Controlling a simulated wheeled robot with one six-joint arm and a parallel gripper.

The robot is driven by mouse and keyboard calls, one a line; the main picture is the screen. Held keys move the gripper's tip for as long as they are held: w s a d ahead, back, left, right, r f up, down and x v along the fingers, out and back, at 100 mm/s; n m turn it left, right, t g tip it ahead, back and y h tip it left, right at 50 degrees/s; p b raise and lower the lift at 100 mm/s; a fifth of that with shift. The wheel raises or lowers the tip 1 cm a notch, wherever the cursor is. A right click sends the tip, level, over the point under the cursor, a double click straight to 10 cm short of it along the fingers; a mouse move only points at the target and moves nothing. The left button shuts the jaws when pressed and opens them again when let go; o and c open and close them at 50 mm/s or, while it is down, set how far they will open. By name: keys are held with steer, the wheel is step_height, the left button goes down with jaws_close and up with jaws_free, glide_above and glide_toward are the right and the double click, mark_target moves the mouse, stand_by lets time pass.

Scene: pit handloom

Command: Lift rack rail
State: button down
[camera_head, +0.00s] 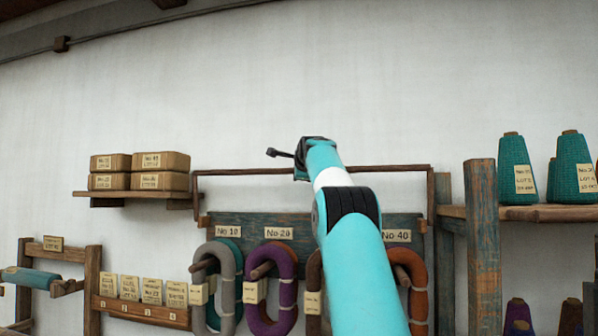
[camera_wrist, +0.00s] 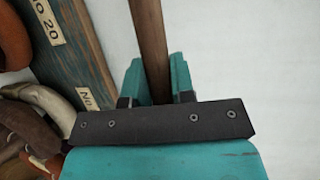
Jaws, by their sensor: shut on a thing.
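The rack rail (camera_head: 240,171) is a thin brown wooden bar running level above the blue-green peg board (camera_head: 290,223), with an upright arm at each end reaching down to the board's sides. My gripper (camera_head: 300,172) is at the rail, left of its middle, with my arm in front of part of it. In the wrist view the rail (camera_wrist: 150,40) passes between the two teal fingers of my gripper (camera_wrist: 157,88), which are shut on it.
Yarn skeins, grey (camera_head: 228,290), purple (camera_head: 288,290) and orange (camera_head: 418,290), hang on pegs below. A shelf (camera_head: 130,193) with boxes is at the left. A wooden post (camera_head: 482,250) and a shelf with teal cones (camera_head: 517,170) stand at the right.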

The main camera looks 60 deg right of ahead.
steer(key=shift+w+d+r, duration=0.15)
steer(key=shift+d, duration=0.3)
stand_by(0.3)
steer(key=c, duration=1)
jaws_free()
steer(key=shift+s+a+b, duration=0.3)
steer(key=shift+s+b, duration=0.05)
steer(key=shift+b, duration=0.2)
steer(key=b+v, duration=0.7)
steer(key=v, duration=0.9)
steer(key=shift+a+b, duration=0.15)
steer(key=shift+b, duration=0.25)
